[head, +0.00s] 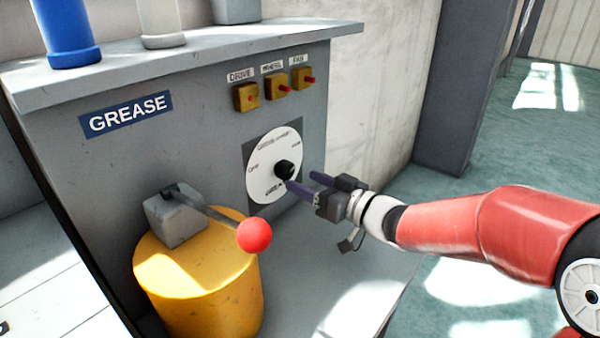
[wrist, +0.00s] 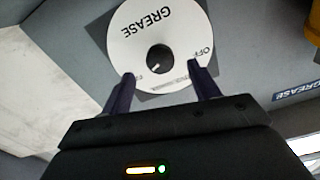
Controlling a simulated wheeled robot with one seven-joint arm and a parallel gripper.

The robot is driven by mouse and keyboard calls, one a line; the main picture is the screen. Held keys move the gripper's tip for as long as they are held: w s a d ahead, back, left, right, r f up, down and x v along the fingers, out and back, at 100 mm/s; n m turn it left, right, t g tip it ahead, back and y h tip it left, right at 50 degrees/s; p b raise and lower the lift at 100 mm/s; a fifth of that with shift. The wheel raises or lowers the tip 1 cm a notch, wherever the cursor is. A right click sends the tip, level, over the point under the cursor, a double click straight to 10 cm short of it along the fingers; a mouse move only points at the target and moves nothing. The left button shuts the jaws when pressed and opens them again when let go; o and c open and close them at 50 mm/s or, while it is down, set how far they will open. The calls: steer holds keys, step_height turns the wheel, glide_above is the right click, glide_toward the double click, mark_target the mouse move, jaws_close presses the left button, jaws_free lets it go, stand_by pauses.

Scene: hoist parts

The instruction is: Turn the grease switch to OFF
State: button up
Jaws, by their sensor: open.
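The grease switch is a round white dial plate (head: 262,183) with a black knob (head: 285,168) at its middle, on the upright grey panel. In the wrist view the knob (wrist: 160,57) has a small white mark at its lower left side. The plate there reads GREASE at the top and OFF (wrist: 203,57) at the right; other print is too small to read. My gripper (head: 302,180) is open and empty, just to the right of the knob in the head view. In the wrist view its dark fingers (wrist: 160,82) stand below the knob, one on each side, apart from it.
A lever with a red ball (head: 254,236) juts out over a yellow drum (head: 200,290), left of my gripper. Three small yellow switch boxes (head: 277,84) sit above the dial. A blue GREASE sign (head: 125,114) is at left. Open floor lies to the right.

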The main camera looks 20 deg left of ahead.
mark_target(289, 173)
steer(key=x, duration=0.5)
steer(key=shift+a, duration=0.2)
steer(key=shift+w, duration=0.1)
steer(key=c, duration=1)
